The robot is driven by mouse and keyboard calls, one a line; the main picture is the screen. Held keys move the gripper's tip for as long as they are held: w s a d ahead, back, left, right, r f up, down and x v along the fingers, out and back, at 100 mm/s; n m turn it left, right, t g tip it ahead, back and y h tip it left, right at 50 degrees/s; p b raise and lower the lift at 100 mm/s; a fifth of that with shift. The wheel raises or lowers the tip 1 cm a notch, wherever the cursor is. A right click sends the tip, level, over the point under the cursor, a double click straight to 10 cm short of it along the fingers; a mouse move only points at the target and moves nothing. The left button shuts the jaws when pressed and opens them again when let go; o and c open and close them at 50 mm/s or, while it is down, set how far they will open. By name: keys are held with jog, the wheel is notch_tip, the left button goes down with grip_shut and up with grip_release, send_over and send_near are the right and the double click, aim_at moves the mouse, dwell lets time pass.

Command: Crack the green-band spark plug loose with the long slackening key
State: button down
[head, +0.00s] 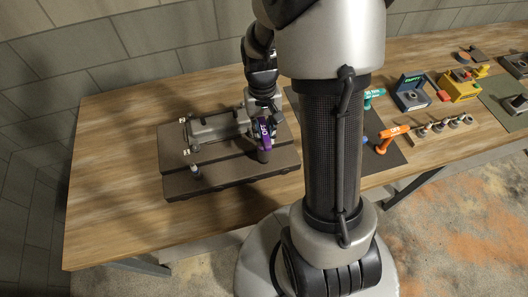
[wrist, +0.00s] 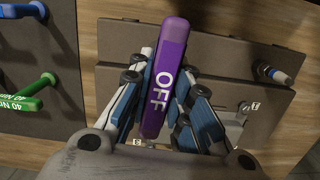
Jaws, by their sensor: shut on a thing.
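My gripper (wrist: 163,95) is shut on a purple handle marked OFF, the slackening key (wrist: 166,75). In the head view my gripper (head: 262,108) holds this key (head: 264,132) over the right part of a dark slotted engine block (head: 230,181). The key's lower end is at the block, but I cannot tell whether it is seated on a plug. A pale plug (head: 195,171) stands at the block's front left; a plug also shows in the wrist view (wrist: 278,75). I cannot make out a green band.
A dark mat to the right carries an orange-handled tool (head: 393,133) and a teal one (head: 373,95); the wrist view shows a green handle (wrist: 30,98). Beyond lie a socket rack (head: 440,128) and a yellow box (head: 460,86). The bench's left end is clear.

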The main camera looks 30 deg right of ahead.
dwell(0.4)
jog(key=m, duration=0.8)
jog(key=shift+r+t+y+p, duration=0.1)
jog(key=shift+t+y+p, duration=0.2)
jog(key=shift+t+p, duration=0.1)
jog(key=m+p, duration=0.1)
jog(key=m, duration=0.4)
jog(key=shift+t, duration=0.3)
jog(key=m+p, duration=0.1)
jog(key=m, duration=0.2)
jog(key=shift+m, duration=0.6)
